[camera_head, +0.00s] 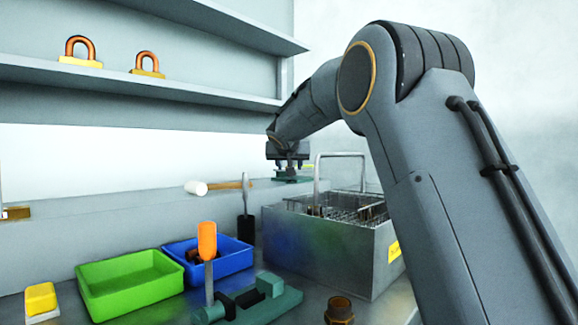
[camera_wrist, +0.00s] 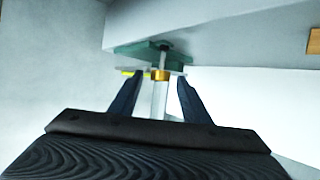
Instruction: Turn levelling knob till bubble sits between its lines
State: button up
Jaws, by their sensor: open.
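A small green levelling device (camera_head: 292,179) sits on the ledge at the back; its green base also shows in the wrist view (camera_wrist: 135,51). A brass collar (camera_wrist: 160,75) on a pale upright post, which looks like the levelling knob, stands in front of that base. A yellow-green strip (camera_wrist: 128,72), perhaps the bubble vial, shows at its left, partly hidden by a finger. The bubble and its lines cannot be made out. My gripper (camera_wrist: 160,82) is open, its fingers either side of the post with gaps showing. In the head view my gripper (camera_head: 287,166) is just above the device.
A grey metal bin (camera_head: 330,245) with a raised handle stands below the ledge. A mallet (camera_head: 215,186) lies left of the device. Green (camera_head: 130,290) and blue (camera_head: 235,262) trays, an orange-handled tool (camera_head: 207,245) and a shelf with two padlock-like items (camera_head: 80,52) are at left.

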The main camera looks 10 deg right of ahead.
jog(key=v, duration=0.7)
jog(key=shift+s+b, duration=0.35)
jog(key=shift+a+r, duration=0.15)
jog(key=shift+r, duration=0.05)
